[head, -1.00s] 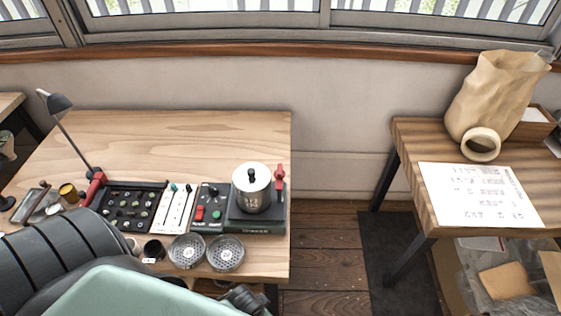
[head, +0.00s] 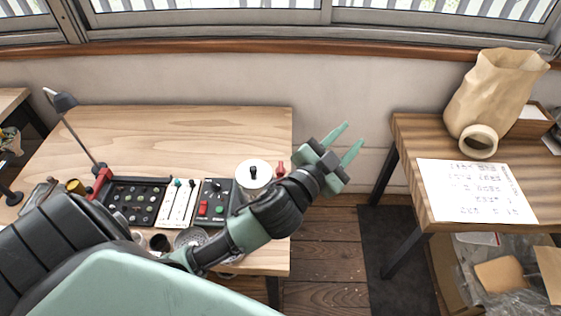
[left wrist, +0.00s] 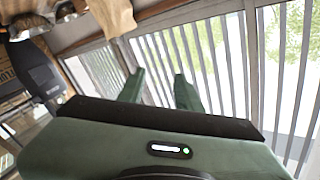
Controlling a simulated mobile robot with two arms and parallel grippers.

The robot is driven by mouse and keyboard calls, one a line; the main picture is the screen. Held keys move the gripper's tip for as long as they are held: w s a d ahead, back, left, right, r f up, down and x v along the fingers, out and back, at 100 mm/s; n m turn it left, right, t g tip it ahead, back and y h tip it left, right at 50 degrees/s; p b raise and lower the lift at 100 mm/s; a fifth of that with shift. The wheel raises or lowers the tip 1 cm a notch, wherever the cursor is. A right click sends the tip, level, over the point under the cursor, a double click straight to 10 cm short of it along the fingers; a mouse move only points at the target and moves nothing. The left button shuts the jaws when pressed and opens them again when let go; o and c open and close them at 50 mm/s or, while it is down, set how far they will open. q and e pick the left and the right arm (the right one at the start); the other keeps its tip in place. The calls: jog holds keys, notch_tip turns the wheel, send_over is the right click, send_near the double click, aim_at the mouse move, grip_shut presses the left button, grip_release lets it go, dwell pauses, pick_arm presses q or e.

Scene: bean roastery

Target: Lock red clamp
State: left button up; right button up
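A red upright clamp lever (head: 280,169) stands at the right end of the device with the white-lidded metal canister (head: 254,173). My left arm hides its lower part and much of that device. Another red clamp-like part (head: 101,183) sits at the foot of the desk lamp, at the left end of the control panels. My left gripper (head: 353,134) is open and empty, right of the table edge and apart from both red parts. In the left wrist view its two green fingers (left wrist: 160,73) are spread, with only window slats beyond. My right gripper is not in view.
Control panels (head: 137,202) with knobs and sliders line the wooden table (head: 190,130), whose back half is clear. A round grille (head: 191,237) lies in front. A second table (head: 413,165) at right holds a paper sheet (head: 474,190) and a tan sack (head: 493,90).

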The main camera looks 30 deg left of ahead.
pick_arm(q)
jog(key=s+d+r+m+g+h, duration=0.1)
jog(key=d+r+m+g+h, duration=0.25)
jog(key=d+m+h, duration=0.5)
jog(key=s+d+r+m+g+h, duration=0.1)
jog(key=d+r+m+g+h, duration=0.25)
jog(key=d+m+h, duration=0.5)
jog(key=m+g+y, duration=0.6)
jog(key=g+y, duration=0.5)
jog(key=y, duration=0.8)
send_over(280, 166)
notch_tip(280, 166, down, 17)
jog(key=shift+w+d+f, duration=0.1)
jog(key=shift+w+f, duration=0.05)
jog(key=shift+f, duration=0.05)
jog(key=shift+a+f, duration=0.1)
jog(key=shift+a, duration=0.1)
notch_tip(280, 166, down, 6)
jog(key=p, duration=0.2)
jog(key=shift+d+p, duration=0.1)
jog(key=shift+p, duration=0.25)
jog(key=shift+f, duration=0.75)
